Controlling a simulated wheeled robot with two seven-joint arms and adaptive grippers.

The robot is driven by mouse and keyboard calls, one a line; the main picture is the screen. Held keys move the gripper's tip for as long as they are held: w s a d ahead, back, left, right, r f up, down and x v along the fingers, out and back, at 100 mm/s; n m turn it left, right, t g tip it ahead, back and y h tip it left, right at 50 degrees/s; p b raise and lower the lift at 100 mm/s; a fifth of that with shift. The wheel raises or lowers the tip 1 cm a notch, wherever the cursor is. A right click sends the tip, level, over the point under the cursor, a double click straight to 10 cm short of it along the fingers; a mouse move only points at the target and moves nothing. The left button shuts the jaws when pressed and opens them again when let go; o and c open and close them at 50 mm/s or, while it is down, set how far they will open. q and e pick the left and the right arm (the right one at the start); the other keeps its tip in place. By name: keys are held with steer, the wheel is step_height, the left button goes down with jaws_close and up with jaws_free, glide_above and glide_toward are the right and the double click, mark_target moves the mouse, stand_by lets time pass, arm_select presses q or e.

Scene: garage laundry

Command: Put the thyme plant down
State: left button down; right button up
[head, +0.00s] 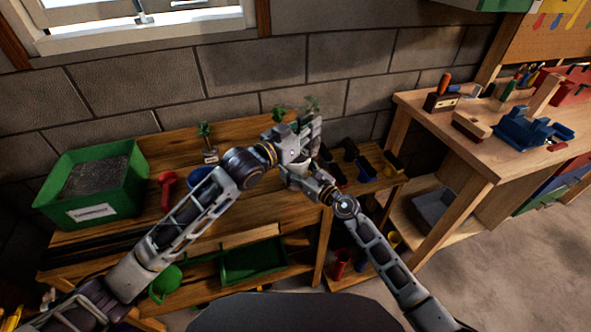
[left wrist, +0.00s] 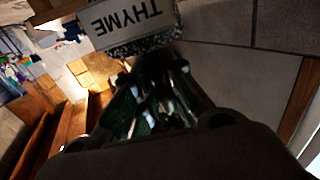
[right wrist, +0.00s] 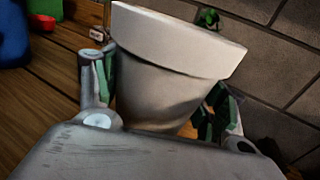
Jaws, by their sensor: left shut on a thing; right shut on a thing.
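The thyme plant (left wrist: 140,22) shows in the left wrist view as a pale block lettered THYME, upside down in the picture, with a speckled dark edge. My left gripper (left wrist: 155,95) is shut on its dark lower part; leaves and finger pads are hard to tell apart there. In the head view my left gripper (head: 308,132) is above the bench, near the wall. My right gripper (right wrist: 165,95) is shut on a white pot (right wrist: 175,75), one finger on each side of it. The inside of the pot is hidden. In the head view the right gripper (head: 300,175) is just below the left.
A workbench (head: 440,130) with tools stands right. A block wall (head: 250,75) closes the back.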

mark_target(302, 119)
arm_select(q)
steer(key=shift+s+d+f+n+y, duration=0.1)
steer(key=shift+s+d+n+y, duration=0.05)
steer(key=shift+d+n+y, duration=0.2)
steer(key=w+a+n+t+y, duration=0.1)
steer(key=w+a+r+t+y, duration=0.1)
steer(key=shift+w+a+r+n, duration=0.1)
steer(key=shift+a+r+n, duration=0.1)
steer(key=shift+a+n, duration=0.2)
steer(key=shift+w+a+f+n+t+y, duration=0.1)
steer(key=shift+w+a+n+t+y, duration=0.15)
steer(key=shift+a+y, duration=0.2)
steer(key=shift+w+a+f+n+t+y, duration=0.1)
steer(key=shift+w+a+n+t+y, duration=0.15)
steer(key=shift+a+y, duration=0.2)
steer(key=shift+f, duration=0.1)
step_height(302, 119, down, 6)
steer(key=shift+f, duration=1.9)
steer(key=shift+f, duration=0.15)
